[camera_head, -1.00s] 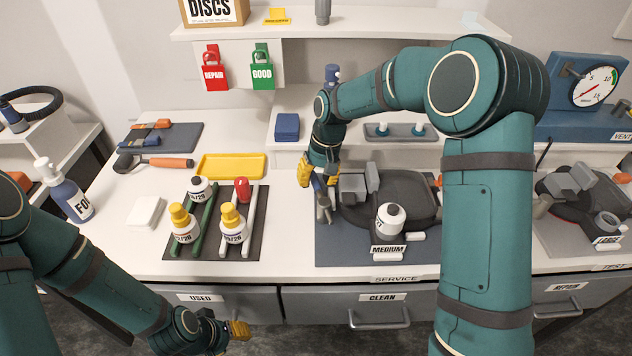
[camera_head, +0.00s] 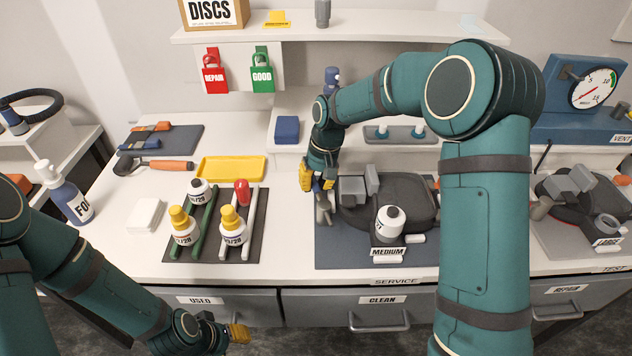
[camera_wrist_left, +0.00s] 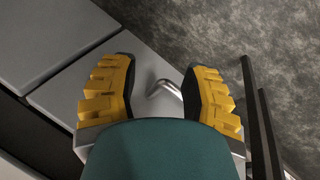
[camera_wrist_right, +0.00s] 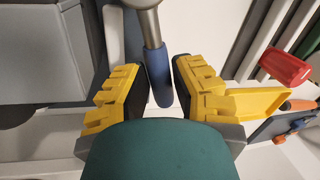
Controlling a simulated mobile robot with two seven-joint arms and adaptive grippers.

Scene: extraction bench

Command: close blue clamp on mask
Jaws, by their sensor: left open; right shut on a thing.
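The dark grey mask (camera_head: 362,212) lies on the blue-grey mat labelled MEDIUM, with grey parts on its back left and a white-capped canister at its front. At its left edge, the blue clamp lever (camera_wrist_right: 157,70) runs from a grey round fitting (camera_wrist_right: 140,4) in the right wrist view. My right gripper (camera_head: 317,182) is at this lever, left of the mask, with yellow fingers shut on it from both sides. The fingers partly hide the lever in the head view. My left gripper (camera_wrist_left: 158,92) is open and empty, low in front of the drawers.
A dark mat (camera_head: 254,252) with several bottles and a red-topped item lies left of the mask. A yellow tray (camera_head: 231,168) lies behind it. A shelf edge (camera_head: 350,155) with a blue block and a bottle rack stands behind. Another mask (camera_head: 575,205) is at right.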

